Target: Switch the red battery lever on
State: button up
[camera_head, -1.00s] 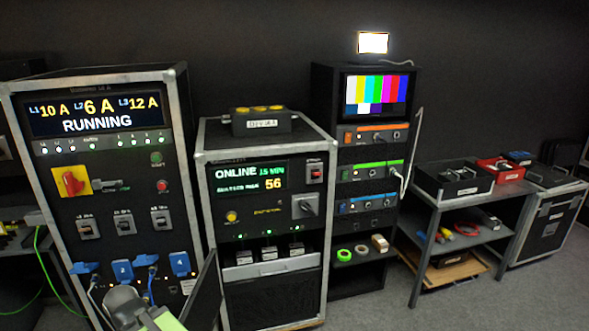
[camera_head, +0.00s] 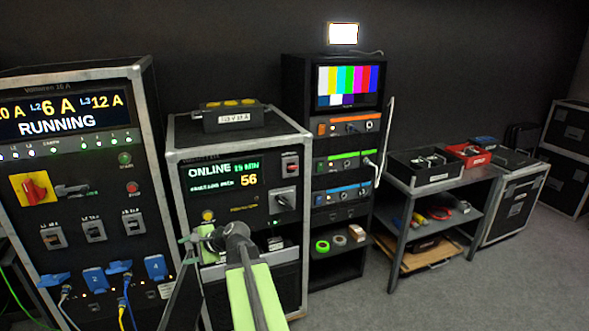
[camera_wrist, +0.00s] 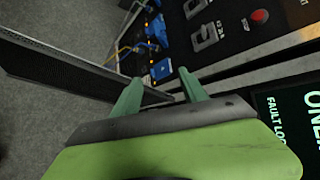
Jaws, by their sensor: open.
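A small breaker-type switch with a red part (camera_head: 290,166) sits at the upper right of the black front of the middle rack unit (camera_head: 225,222), beside the green ONLINE display. It is too small to read its lever position. My gripper (camera_head: 192,240) is low in front of that unit's left side, well left of and below the red switch. In the wrist view my gripper (camera_wrist: 160,80) has its two green fingers apart with nothing between them. The wrist view shows part of the display sideways at the right edge; the red switch is outside it.
A dark hinged panel (camera_wrist: 75,75) stands out from the rack close to my fingers. The left power rack (camera_head: 85,175) has a red rotary switch on yellow (camera_head: 35,188) and blue plugs with cables. A grey lever switch (camera_head: 283,200) is below the red one.

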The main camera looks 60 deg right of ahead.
jog(key=s+d+r+m+t+h, duration=0.1)
jog(key=s+d+r+m+h, duration=0.15)
jog(key=d, duration=0.35)
jog(key=s+d+r+m+t+h, duration=0.1)
jog(key=d+r+m, duration=0.1)
jog(key=d+m, duration=0.35)
jog(key=m+t+h, duration=0.1)
jog(key=m+h, duration=0.9)
jog(key=m, duration=0.4)
send_near(295, 168)
jog(key=shift+y, duration=0.35)
jog(key=x, duration=1)
jog(key=shift+w+d+r, duration=0.1)
jog(key=shift+d+r, duration=0.05)
jog(key=shift+d, duration=0.05)
